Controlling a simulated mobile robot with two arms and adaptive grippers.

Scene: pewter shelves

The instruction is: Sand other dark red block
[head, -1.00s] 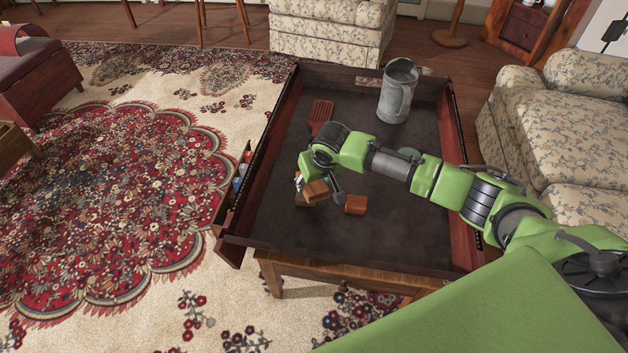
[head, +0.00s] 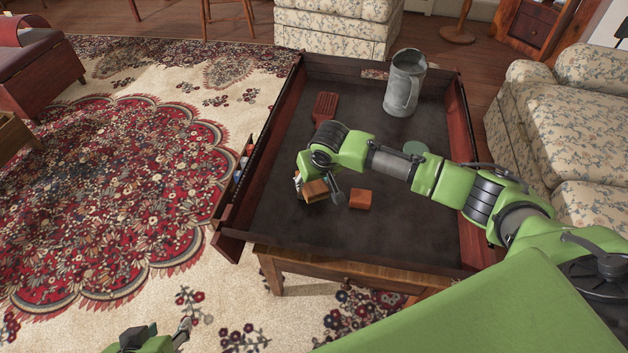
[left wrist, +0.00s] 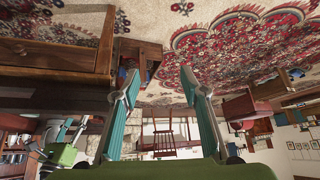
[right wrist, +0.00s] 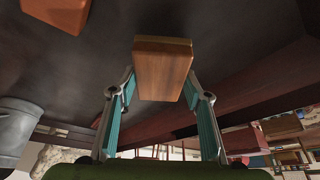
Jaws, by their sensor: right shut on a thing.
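My right gripper (head: 318,186) is low over the left part of the dark tray-like tabletop. It is shut on a brown wooden block (right wrist: 163,72), which has a paler tan strip along one edge. The held block also shows in the head view (head: 316,191), partly hidden by the gripper. An orange-red block (head: 360,199) lies on the tabletop just right of it, apart from the gripper; part of it shows in the right wrist view (right wrist: 58,10). My left gripper shows at the bottom of the head view (head: 168,340) and is open and empty in the left wrist view (left wrist: 160,95).
The table (head: 270,225) has raised sides. A grey metal pitcher (head: 402,88) stands at its back right, and a red slotted tool (head: 325,107) lies at the back left. A green round thing (head: 415,148) is partly behind my right arm. The tabletop's front is clear.

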